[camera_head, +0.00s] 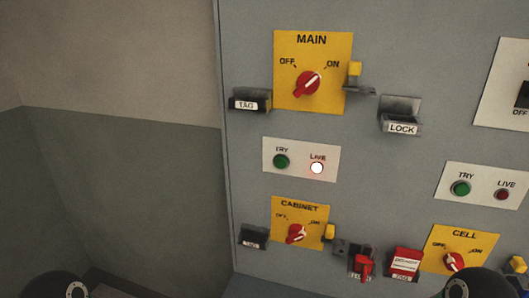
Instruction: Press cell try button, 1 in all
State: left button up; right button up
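The green TRY button (461,188) on the white plate above the yellow CELL switch plate (476,240) is at the right of the head view. Beside it the LIVE lamp (503,195) is dark red and looks unlit. The red CELL knob (455,262) is partly hidden by a black part of my arm; I cannot tell its setting surely. Another green TRY button (281,161) is under the MAIN plate, with its LIVE lamp (317,168) glowing white. Neither of my grippers shows; only black rounded parts of my arms show at the bottom edge.
The grey cabinet front also carries the MAIN knob (308,84), turned toward ON, and the CABINET knob (297,233). TAG and LOCK holders (402,116) stick out. A red padlock (364,266) and red tag (405,262) are left of the CELL knob.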

aim_at(461, 190)
jog(key=u, duration=1.9)
jog(key=i, duration=0.1)
jog(key=z, duration=3.25)
